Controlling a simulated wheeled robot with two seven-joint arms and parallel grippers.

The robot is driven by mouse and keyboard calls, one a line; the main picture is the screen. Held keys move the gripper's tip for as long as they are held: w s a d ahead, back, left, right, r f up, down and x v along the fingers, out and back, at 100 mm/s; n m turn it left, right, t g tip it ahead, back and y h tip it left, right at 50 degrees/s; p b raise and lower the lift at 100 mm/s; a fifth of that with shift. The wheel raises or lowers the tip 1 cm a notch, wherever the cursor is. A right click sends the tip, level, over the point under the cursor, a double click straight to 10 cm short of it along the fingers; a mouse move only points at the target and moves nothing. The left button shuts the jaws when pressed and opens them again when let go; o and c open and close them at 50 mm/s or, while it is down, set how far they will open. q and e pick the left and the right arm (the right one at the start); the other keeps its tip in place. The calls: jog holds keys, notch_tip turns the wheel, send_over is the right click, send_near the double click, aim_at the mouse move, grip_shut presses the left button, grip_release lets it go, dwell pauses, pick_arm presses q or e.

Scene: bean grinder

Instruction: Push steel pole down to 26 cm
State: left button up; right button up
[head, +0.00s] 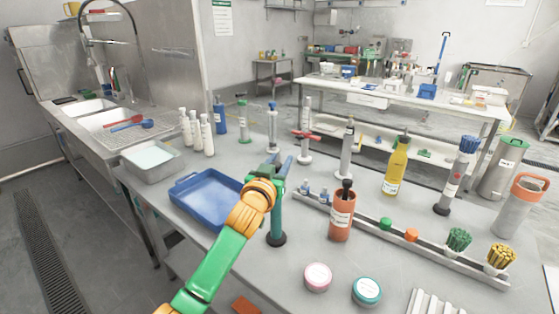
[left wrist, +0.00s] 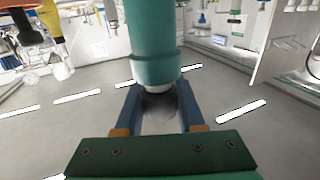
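The stand is a teal-green upright tube (head: 277,208) on a round black base, standing on the steel table. My left gripper (head: 282,162) is at its top, with its blue fingers on either side. In the left wrist view, which is upside down, the teal tube (left wrist: 153,40) ends in a collar with a white ring. A short grey length, the steel pole (left wrist: 160,112), shows beyond it between the blue fingers, which look closed against its sides. In the head view the pole is hidden by my gripper. My right gripper is not in view.
A blue tray (head: 205,200) lies left of the stand. Pink (head: 318,277) and teal (head: 367,290) lidded jars sit in front. Several stands are behind.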

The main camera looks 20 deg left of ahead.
pick_arm(q)
jog(key=o, duration=0.4)
jog(key=shift+w+f, duration=0.1)
jog(key=shift+f, duration=0.15)
jog(key=shift+c, duration=0.2)
jog(key=shift+o, duration=0.5)
jog(key=shift+w+a+f, duration=0.1)
jog(key=shift+w, duration=0.15)
jog(key=shift+s, duration=0.45)
jog(key=s+b, duration=0.1)
jog(key=s, duration=0.5)
jog(key=shift+s, duration=0.2)
